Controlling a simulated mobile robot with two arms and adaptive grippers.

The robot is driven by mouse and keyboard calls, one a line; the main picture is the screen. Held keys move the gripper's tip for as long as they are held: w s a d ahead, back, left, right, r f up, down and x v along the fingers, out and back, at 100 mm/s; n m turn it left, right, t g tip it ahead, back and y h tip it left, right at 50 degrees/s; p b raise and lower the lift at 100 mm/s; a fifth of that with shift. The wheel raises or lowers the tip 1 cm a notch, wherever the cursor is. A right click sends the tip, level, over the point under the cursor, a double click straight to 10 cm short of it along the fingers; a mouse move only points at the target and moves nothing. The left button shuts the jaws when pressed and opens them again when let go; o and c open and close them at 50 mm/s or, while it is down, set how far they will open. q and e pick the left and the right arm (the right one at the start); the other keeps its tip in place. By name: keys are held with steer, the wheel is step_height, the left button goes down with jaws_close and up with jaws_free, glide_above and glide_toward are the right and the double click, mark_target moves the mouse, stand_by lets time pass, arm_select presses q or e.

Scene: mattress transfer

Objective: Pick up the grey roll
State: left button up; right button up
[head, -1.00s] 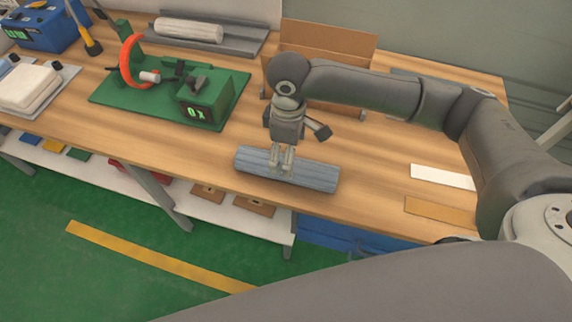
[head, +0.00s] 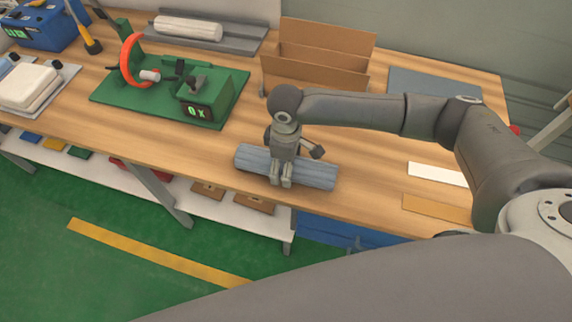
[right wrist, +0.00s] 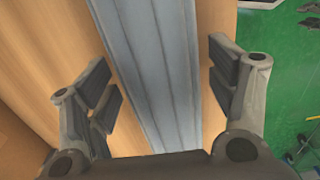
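The grey roll (head: 315,174) lies on the wooden table (head: 375,190) near its front edge, long side roughly left to right. It also shows in the right wrist view (right wrist: 155,70), running between my fingers. My right gripper (head: 281,182) is down over the middle of the roll and hides part of it. In the right wrist view its fingers (right wrist: 168,85) are spread, one on each side of the roll, with small gaps. My left gripper is not in view.
A green fixture (head: 170,93) with an orange ring stands left of the roll. A white roll (head: 188,28) lies on a grey tray at the back. An open cardboard box (head: 315,75) stands behind my right arm. White and tan strips (head: 437,174) lie to the right.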

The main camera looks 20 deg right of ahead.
steer(key=c, duration=0.9)
steer(key=shift+c, duration=0.3)
steer(key=shift+r, duration=0.2)
